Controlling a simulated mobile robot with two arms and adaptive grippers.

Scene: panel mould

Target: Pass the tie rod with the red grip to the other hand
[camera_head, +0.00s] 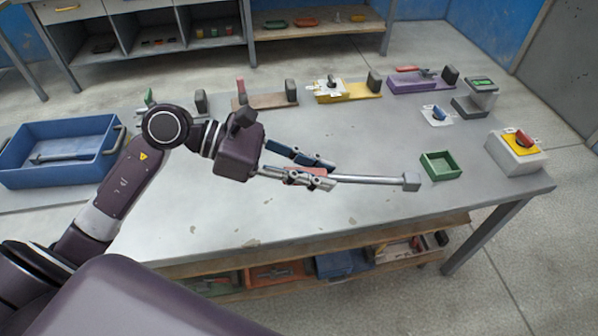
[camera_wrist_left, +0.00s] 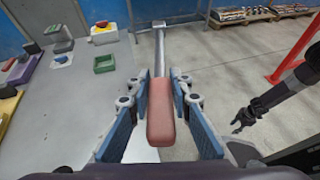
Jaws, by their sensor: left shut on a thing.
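The tie rod (camera_head: 370,180) has a thin grey metal shaft, a square block at its far end and a red grip (camera_wrist_left: 161,115). My left gripper (camera_head: 318,174) is shut on the red grip and holds the rod nearly level over the table, block end pointing right in the head view. In the left wrist view the grip lies between the two blue finger pads (camera_wrist_left: 160,105) and the shaft points away. My right gripper (camera_wrist_left: 245,118) shows small and dark at the right of the left wrist view, apart from the rod and empty. Its jaw opening is too small to tell.
The grey table (camera_head: 340,225) has clear room at its front. A green tray (camera_head: 440,166) and a yellow-topped switch box (camera_head: 516,152) stand at the right. Coloured fixtures line the back edge. A blue bin (camera_head: 62,150) is at the left.

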